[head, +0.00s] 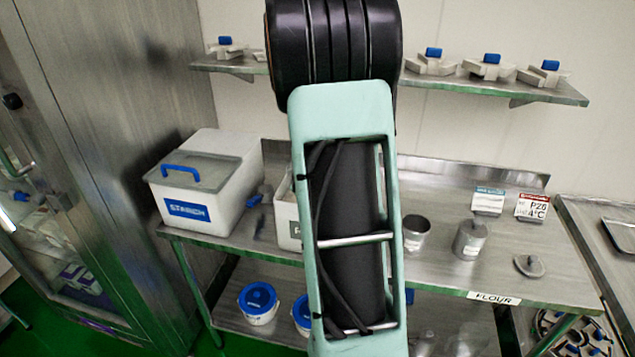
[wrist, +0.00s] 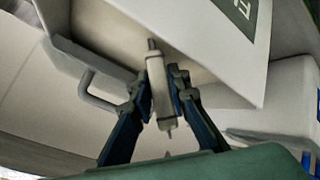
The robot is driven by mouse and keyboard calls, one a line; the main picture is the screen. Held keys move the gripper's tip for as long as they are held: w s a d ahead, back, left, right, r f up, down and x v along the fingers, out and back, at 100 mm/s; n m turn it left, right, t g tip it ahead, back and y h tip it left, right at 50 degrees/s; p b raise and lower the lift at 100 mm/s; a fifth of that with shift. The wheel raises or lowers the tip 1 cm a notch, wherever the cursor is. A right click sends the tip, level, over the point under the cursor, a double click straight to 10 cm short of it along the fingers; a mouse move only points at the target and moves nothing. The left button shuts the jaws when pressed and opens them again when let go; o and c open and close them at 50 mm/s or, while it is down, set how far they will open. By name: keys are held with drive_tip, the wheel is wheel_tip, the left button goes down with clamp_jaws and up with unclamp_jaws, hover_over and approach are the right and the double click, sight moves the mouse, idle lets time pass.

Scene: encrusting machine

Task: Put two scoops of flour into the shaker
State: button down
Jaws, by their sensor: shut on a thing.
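My gripper (wrist: 160,90) is shut on a pale bar-shaped handle (wrist: 160,100) with dark ends, in the wrist view; what the handle belongs to is unclear. Just beyond it is a white bin (wrist: 215,40) with a dark green label. In the head view, my arm hides the gripper and most of a white bin (head: 288,215) with a partly visible label. An open metal cup (head: 416,233) and a second metal canister (head: 470,240) stand right of my arm; either may be the shaker. A round metal lid (head: 529,265) lies farther right. No flour is visible.
A lidded bin marked STARCH (head: 205,195) stands at the left of the steel table (head: 500,265). A blue-handled tool (head: 262,195) is beside it. A shelf (head: 560,94) with blue-handled parts runs above. A FLOUR tag (head: 494,298) is on the front edge.

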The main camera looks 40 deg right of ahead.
drive_tip(key=shift+a+r+p, duration=0.15)
drive_tip(key=shift+r+p, duration=0.1)
drive_tip(key=shift+p, duration=0.3)
drive_tip(key=shift+w+a+n+h+p, duration=0.25)
drive_tip(key=shift+a+n+h+p, duration=0.25)
drive_tip(key=shift+h+p, duration=0.3)
drive_tip(key=w+a+r+n+h, duration=0.1)
drive_tip(key=a+r+h, duration=0.3)
drive_tip(key=r, duration=0.6)
drive_tip(key=shift+w+r+n+g, duration=0.25)
drive_tip(key=shift+n+g, duration=0.15)
drive_tip(key=shift+n, duration=0.2)
drive_tip(key=shift+a, duration=0.1)
idle(0.5)
